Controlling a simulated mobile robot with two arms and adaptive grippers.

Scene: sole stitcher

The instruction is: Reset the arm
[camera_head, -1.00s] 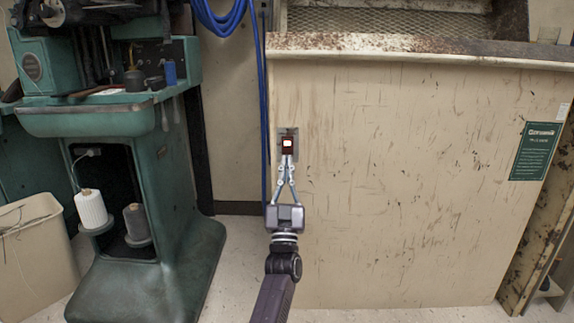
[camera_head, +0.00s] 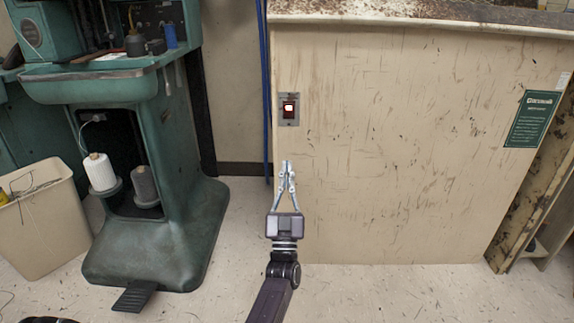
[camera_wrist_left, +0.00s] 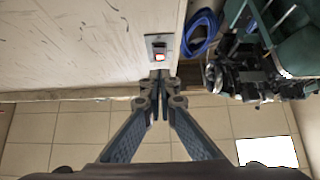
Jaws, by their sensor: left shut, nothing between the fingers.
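My left gripper (camera_head: 287,168) is shut and empty in the head view, in front of the beige cabinet panel. Its fingertips are below the red-lit switch (camera_head: 289,108) on its metal plate, apart from it in the picture. In the left wrist view the closed fingertips (camera_wrist_left: 158,78) appear just below the lit switch (camera_wrist_left: 159,56). My right gripper is in neither view.
The scuffed beige cabinet (camera_head: 400,150) fills the right side, with a green sign (camera_head: 533,118). A green machine (camera_head: 170,220) with thread spools stands at left, beside a beige bin (camera_head: 38,225). Blue cables (camera_head: 264,90) hang by the cabinet's left edge. Tiled floor is open in front.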

